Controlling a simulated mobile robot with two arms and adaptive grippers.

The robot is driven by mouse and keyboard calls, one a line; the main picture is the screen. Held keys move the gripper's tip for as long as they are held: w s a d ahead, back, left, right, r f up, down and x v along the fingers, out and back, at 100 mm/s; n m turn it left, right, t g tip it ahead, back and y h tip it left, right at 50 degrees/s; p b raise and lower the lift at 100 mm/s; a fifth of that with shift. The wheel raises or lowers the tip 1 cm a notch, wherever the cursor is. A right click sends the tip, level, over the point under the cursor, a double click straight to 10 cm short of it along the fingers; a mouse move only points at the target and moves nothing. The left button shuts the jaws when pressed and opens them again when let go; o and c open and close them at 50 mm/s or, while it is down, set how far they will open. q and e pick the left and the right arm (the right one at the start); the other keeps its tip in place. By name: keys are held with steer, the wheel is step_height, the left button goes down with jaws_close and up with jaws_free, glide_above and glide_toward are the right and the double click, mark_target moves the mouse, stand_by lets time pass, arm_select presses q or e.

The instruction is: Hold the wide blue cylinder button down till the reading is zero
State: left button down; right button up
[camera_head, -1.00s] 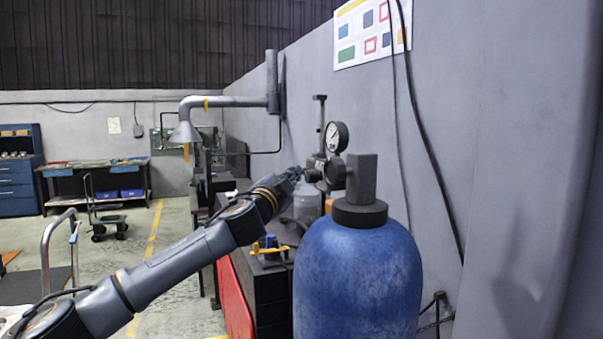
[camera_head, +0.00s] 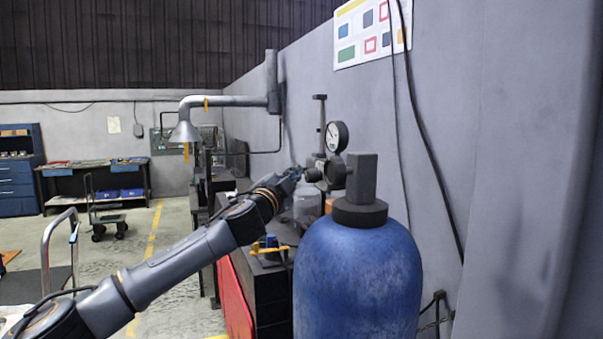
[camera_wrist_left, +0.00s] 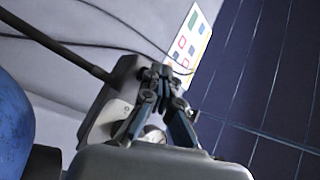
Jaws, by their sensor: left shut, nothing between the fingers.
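The wide blue cylinder (camera_head: 357,275) stands upright in front, with a dark valve block (camera_head: 362,178) on top. A round white-faced gauge (camera_head: 337,136) sits on the dark fitting (camera_head: 326,170) left of the valve. Its reading is too small to make out. My left gripper (camera_head: 298,171) is at the left end of this fitting. In the left wrist view its fingers (camera_wrist_left: 160,74) are shut and empty against or just in front of a grey body (camera_wrist_left: 108,108). Contact is unclear and no button can be made out. The cylinder's blue side (camera_wrist_left: 14,125) shows at left. My right gripper is not seen.
A grey wall (camera_head: 450,80) with a colored chart (camera_head: 371,31) and hanging cables lies behind and right.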

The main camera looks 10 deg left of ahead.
arm_select(q)
steer(key=shift+s, duration=0.1)
stand_by(0.7)
steer(key=shift+s+a, duration=0.45)
steer(key=shift+a, duration=0.3)
steer(key=s+a, duration=0.1)
steer(key=a, duration=0.1)
steer(key=s+a+p, duration=0.1)
steer(key=a, duration=0.1)
steer(key=shift+s, duration=0.4)
